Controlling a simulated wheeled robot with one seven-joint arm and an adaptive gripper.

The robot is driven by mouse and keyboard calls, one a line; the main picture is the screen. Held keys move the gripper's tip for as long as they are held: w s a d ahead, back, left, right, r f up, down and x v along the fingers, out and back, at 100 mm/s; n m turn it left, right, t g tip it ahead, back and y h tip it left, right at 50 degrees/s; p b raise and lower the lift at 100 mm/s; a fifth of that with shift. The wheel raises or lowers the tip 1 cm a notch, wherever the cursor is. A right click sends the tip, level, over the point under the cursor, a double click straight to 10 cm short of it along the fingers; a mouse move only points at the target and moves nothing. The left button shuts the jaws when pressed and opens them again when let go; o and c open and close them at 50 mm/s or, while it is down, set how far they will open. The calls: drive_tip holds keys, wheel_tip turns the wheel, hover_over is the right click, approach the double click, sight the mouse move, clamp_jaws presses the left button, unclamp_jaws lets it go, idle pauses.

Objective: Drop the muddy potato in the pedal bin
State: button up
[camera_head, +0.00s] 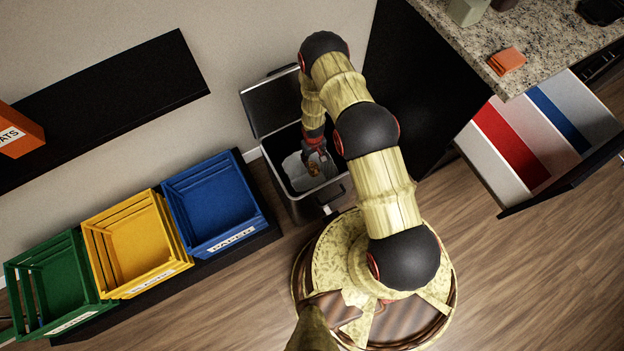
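The pedal bin (307,209) is a dark box standing on the floor against the wall, left of my base. Its lid (272,104) is up, and a pale liner shows inside. My gripper (317,161) points down at the bin's opening. A small brown lump, apparently the muddy potato (313,170), shows right at the fingertips against the pale liner. It is too small to tell whether the fingers grip it or it lies below them in the bin.
Blue (212,203), yellow (137,248) and green (57,285) crates stand left of the bin. A black shelf (110,105) holds an orange box (18,132). A granite counter (540,42) and an open drawer (535,140) are at the right. Floor at lower right is clear.

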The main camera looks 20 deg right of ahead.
drive_tip(key=o, duration=0.3)
wheel_tip(320, 180, up, 12)
drive_tip(key=shift+a+f, duration=0.1)
idle(0.7)
drive_tip(key=s+r+g, duration=0.3)
drive_tip(key=s+r, duration=0.1)
drive_tip(key=s, duration=0.6)
drive_tip(key=s+r+t, duration=0.3)
drive_tip(key=s+r, duration=0.1)
drive_tip(key=r, duration=1.4)
drive_tip(key=s+r+m+t, duration=0.1)
drive_tip(key=s+r, duration=0.4)
drive_tip(key=r, duration=1.4)
drive_tip(key=s+r+m+t, duration=0.1)
drive_tip(key=s+r+t, duration=0.3)
drive_tip(key=r, duration=1.5)
drive_tip(key=shift+s+r+t, duration=0.25)
drive_tip(key=shift+s+t, duration=0.05)
drive_tip(key=shift+s, duration=0.3)
